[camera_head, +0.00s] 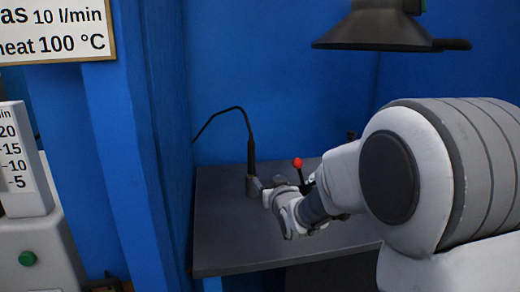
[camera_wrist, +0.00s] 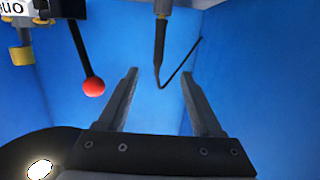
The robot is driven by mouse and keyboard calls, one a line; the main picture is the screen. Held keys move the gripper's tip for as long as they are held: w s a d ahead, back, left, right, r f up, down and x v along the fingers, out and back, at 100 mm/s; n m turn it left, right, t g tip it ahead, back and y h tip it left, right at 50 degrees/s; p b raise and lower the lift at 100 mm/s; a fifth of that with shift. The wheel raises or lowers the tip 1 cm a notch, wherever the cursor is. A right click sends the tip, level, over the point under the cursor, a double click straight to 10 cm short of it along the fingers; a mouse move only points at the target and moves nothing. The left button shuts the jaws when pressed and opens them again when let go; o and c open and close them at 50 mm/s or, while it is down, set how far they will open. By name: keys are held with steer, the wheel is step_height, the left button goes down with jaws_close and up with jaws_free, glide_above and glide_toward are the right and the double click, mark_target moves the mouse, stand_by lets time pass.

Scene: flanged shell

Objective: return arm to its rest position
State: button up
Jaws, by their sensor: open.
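My arm reaches from the right of the head view over the grey table (camera_head: 225,235). My gripper (camera_wrist: 159,73) is open, with its two dark fingers apart and nothing held between them. In the head view my white wrist is low over the table, close to the base of a black rod (camera_head: 251,155); the fingers are hard to make out there. In the wrist view the rod (camera_wrist: 160,40) and its cable show beyond the gap between the fingers. Whether the fingers are clear of the rod's base cannot be told from the head view.
A lever with a red ball (camera_head: 298,162) stands just behind my wrist; the ball (camera_wrist: 93,87) is left of the fingers in the wrist view. A dark hood (camera_head: 375,30) hangs above. Blue walls (camera_head: 270,80) enclose the table. A gauge (camera_head: 20,160) stands at left.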

steer(key=s+d+r+m+g+h, duration=0.1)
steer(key=s+d+g, duration=0.1)
steer(key=s+d, duration=0.35)
steer(key=s+d+r+g+h, duration=0.1)
steer(key=s+d+g+h, duration=0.1)
steer(key=s, duration=0.6)
steer(key=s+d+f+m+g, duration=0.1)
steer(key=s+d+f+g, duration=0.15)
steer(key=s, duration=0.95)
steer(key=s+d+f+m+g, duration=0.15)
steer(key=s+g, duration=0.25)
steer(key=s, duration=0.7)
step_height(320, 180, up, 21)
steer(key=s+p, duration=0.1)
steer(key=p, duration=1.9)
steer(key=shift+n+h+p, duration=0.3)
steer(key=shift+n, duration=0.15)
steer(key=shift+d+f, duration=0.1)
